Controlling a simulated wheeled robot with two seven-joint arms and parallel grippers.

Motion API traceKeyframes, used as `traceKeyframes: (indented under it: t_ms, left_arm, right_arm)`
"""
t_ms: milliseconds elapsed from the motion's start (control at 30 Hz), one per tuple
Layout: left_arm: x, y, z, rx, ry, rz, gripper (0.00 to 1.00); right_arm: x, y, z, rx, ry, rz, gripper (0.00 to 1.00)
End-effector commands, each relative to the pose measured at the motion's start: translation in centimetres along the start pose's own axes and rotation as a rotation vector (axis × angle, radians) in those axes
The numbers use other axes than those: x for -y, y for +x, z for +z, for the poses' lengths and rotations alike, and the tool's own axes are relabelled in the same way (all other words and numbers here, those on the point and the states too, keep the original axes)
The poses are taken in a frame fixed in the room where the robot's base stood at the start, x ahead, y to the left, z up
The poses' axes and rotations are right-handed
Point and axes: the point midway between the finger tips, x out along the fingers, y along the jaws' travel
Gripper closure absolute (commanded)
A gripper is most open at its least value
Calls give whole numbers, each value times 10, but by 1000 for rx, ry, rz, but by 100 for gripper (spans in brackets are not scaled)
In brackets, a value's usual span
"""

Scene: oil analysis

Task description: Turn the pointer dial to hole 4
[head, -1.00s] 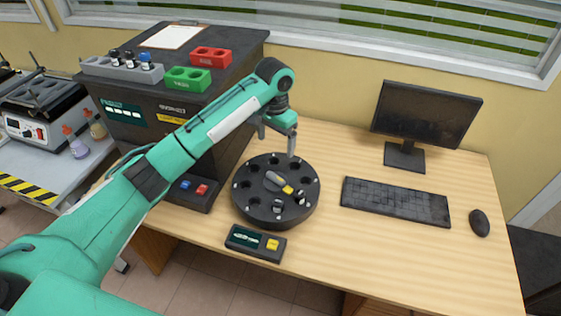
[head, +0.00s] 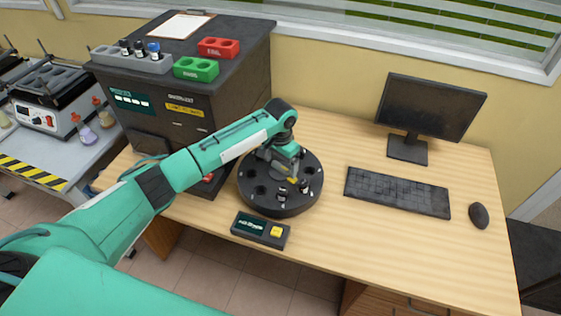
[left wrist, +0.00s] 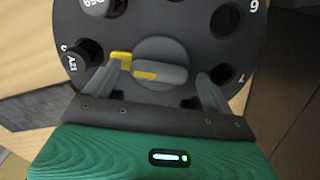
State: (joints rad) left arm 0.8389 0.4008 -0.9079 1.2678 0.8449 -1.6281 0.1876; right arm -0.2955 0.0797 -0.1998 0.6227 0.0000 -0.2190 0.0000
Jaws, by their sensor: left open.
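The round black dial base (head: 262,203) stands on the wooden desk, with a ring of holes in its top. Its grey pointer (left wrist: 160,62) has a yellow tip (left wrist: 121,60) that lies toward the left in the left wrist view. My left gripper (head: 286,170) is over the middle of the dial. In the left wrist view its two open fingers (left wrist: 163,83) reach down at either end of the pointer. Contact cannot be told. Dark capped vials (left wrist: 82,58) sit in some holes near the yellow tip. The right gripper is out of view.
A small box with a yellow button (head: 276,231) stands in front of the dial. A keyboard (head: 397,193), monitor (head: 430,108) and mouse (head: 479,215) are to the right. A tall dark machine (head: 235,90) with racks stands behind left.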

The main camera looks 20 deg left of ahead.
Motion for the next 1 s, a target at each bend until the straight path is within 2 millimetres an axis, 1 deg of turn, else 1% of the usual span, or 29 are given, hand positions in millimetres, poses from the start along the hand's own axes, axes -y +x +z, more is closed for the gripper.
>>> traceKeyframes:
  t_ms: [100, 200, 267, 300, 433, 733, 867, 1000]
  left_arm:
    - [0, 0, 0, 0, 0, 0, 13]
    - [0, 0, 0, 0, 0, 0, 13]
    - [0, 0, 0, 0, 0, 0, 24]
    - [0, 0, 0, 0, 0, 0, 32]
    - [0, 0, 0, 0, 0, 0, 57]
    - [0, -2, 0, 0, 31, 0, 57]
    - [0, -3, 0, -1, 88, 1, 57]
    - [0, -4, 0, 0, 183, 1, 57]
  right_arm:
    - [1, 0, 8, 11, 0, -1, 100]
    - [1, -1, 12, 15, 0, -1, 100]
    - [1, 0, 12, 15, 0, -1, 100]
    - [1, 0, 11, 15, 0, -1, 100]
    - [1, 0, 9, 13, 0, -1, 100]
    - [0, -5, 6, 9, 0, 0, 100]
    - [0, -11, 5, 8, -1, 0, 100]
    - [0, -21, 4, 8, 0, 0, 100]
